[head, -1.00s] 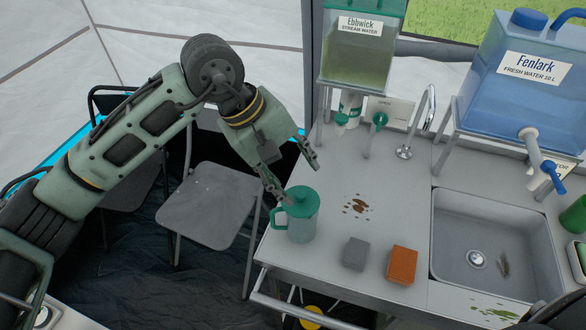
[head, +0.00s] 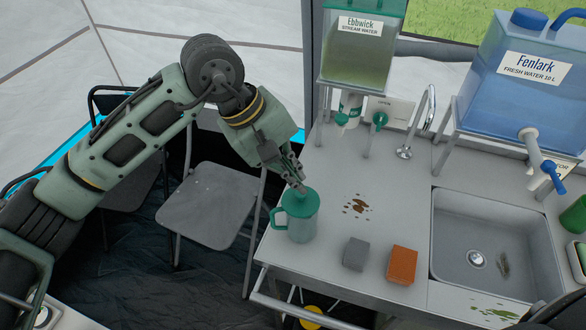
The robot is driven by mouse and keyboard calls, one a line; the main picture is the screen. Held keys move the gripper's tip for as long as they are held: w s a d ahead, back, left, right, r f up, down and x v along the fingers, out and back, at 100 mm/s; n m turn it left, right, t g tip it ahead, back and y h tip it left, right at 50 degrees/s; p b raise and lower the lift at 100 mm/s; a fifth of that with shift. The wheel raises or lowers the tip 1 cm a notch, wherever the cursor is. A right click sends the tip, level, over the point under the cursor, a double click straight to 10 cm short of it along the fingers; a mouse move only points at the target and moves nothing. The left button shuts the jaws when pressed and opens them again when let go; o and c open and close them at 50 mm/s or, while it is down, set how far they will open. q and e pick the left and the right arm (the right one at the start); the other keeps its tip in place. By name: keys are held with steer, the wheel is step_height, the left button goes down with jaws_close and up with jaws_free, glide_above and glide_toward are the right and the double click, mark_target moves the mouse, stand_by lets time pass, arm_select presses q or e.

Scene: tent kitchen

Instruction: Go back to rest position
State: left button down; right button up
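My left arm comes in from the left. Its gripper (head: 297,180) points down at the near left corner of the counter, with its fingers drawn together. The fingertips are just at the top of a translucent jug (head: 301,226) with a green lid and green handle. The jug stands upright on the counter. I cannot tell whether the fingertips touch the lid, and nothing shows clearly between them. My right gripper is not in view.
A grey block (head: 355,254) and an orange sponge (head: 402,264) lie right of the jug, near a brown stain (head: 357,206). The sink (head: 455,268), stream-water tank (head: 355,62) and blue fresh-water container (head: 520,85) are further right. A folding chair (head: 211,205) stands left of the counter.

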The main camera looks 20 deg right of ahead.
mark_target(298, 195)
arm_select(q)
steer(key=shift+f, duration=0.2)
stand_by(0.6)
steer(key=shift+f+b, duration=2.35)
steer(key=shift+b, duration=0.35)
step_height(298, 195, up, 7)
steer(key=p, duration=0.2)
stand_by(0.6)
